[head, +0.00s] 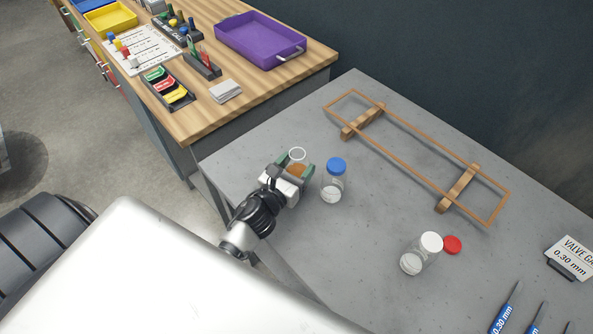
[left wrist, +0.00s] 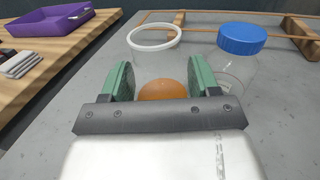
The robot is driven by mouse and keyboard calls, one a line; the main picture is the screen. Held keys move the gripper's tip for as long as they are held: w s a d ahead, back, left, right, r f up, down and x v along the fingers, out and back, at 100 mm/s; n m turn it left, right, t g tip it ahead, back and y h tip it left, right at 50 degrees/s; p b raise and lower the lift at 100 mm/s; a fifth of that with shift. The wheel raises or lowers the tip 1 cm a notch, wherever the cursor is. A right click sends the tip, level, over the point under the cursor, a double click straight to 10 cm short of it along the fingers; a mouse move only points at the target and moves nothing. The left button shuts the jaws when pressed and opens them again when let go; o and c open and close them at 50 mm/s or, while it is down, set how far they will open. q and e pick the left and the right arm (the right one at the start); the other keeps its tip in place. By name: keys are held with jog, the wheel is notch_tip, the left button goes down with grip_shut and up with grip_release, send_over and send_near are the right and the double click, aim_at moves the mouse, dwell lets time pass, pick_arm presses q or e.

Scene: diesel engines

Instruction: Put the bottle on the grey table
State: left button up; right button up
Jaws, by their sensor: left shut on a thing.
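My left gripper (head: 294,172) is shut on a clear open bottle (head: 298,155) with a pale ring rim and orange-brown contents. In the left wrist view the orange part (left wrist: 163,90) sits between the green fingers (left wrist: 164,82), and the white ring (left wrist: 154,37) shows beyond it. The held bottle is over the near left part of the grey table (head: 375,235); I cannot tell whether its base touches the top. A clear bottle with a blue lid (head: 335,178) stands close to the right of the gripper. My right gripper is not in view.
A white-lidded clear bottle (head: 412,262) and a red lid (head: 453,244) are further right. A wooden frame (head: 400,155) lies at the back. Blue gauges (head: 507,308) and a valve sign (head: 571,257) are at the right. A wooden bench (head: 240,103) with a purple tray (head: 245,45) adjoins behind.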

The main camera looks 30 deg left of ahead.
pick_arm(q)
jog(key=shift+w+f, duration=0.1)
jog(key=shift+f, duration=0.85)
jog(key=shift+f+b, duration=0.25)
jog(key=shift+b, duration=0.05)
jog(key=o, duration=1.1)
jog(key=shift+r, duration=0.1)
